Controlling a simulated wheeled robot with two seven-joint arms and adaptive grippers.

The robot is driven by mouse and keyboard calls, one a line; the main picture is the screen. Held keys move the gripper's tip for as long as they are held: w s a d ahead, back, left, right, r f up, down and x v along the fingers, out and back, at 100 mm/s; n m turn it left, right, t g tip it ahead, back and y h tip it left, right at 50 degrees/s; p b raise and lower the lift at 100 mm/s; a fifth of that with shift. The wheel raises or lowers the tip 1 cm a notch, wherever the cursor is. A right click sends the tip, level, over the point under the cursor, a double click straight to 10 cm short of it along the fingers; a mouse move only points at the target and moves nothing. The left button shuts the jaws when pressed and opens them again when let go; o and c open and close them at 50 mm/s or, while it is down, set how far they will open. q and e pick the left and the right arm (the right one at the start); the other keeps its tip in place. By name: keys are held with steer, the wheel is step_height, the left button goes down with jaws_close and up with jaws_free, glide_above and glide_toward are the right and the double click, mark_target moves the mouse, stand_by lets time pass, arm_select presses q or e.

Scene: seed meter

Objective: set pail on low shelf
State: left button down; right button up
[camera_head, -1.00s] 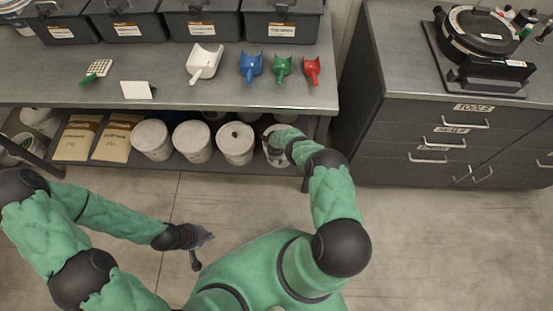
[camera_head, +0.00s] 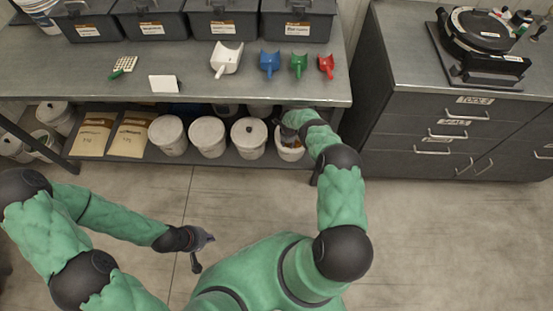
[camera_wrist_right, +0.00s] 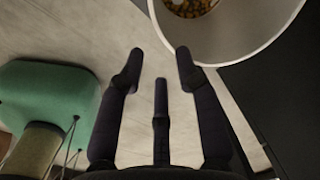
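An open white pail (camera_head: 290,154) stands at the right end of the low shelf (camera_head: 232,163), to the right of the lidded white buckets. In the right wrist view its white rim and wall (camera_wrist_right: 235,45) fill the top right, with yellow-brown pieces inside. My right gripper (camera_head: 290,128) is at the pail's top in the head view, partly hidden by my forearm. In the right wrist view (camera_wrist_right: 157,72) its fingers are spread, with nothing between them, and the pail is beyond the tips. My left gripper (camera_head: 205,254) is empty above the floor, fingers apart.
Several lidded buckets (camera_head: 207,135) and two paper bags (camera_head: 130,137) share the low shelf. The worktop (camera_head: 200,85) above holds scoops (camera_head: 227,60) and dark bins (camera_head: 150,25). A drawer cabinet (camera_head: 440,120) stands right. The floor in front is clear.

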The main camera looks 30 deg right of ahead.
steer(key=s+a+r+n+y, duration=0.2)
steer(key=s+a+r+n, duration=0.15)
steer(key=a+n, duration=0.45)
steer(key=s+a+r+n+y, duration=0.2)
steer(key=s+a+n, duration=0.2)
steer(key=a, duration=0.7)
steer(key=s+a+r+n, duration=0.3)
steer(key=s+r+n, duration=0.1)
steer(key=s, duration=0.3)
steer(key=s+a+r+n, duration=0.4)
steer(key=s+r, duration=0.1)
steer(key=s, duration=0.3)
steer(key=s+a+r+n, duration=0.3)
steer(key=s+r+n, duration=0.1)
steer(key=s, duration=0.4)
steer(key=shift+s+a+r+y, duration=0.2)
steer(key=shift+a+r+y, duration=0.15)
steer(key=shift+r, duration=0.3)
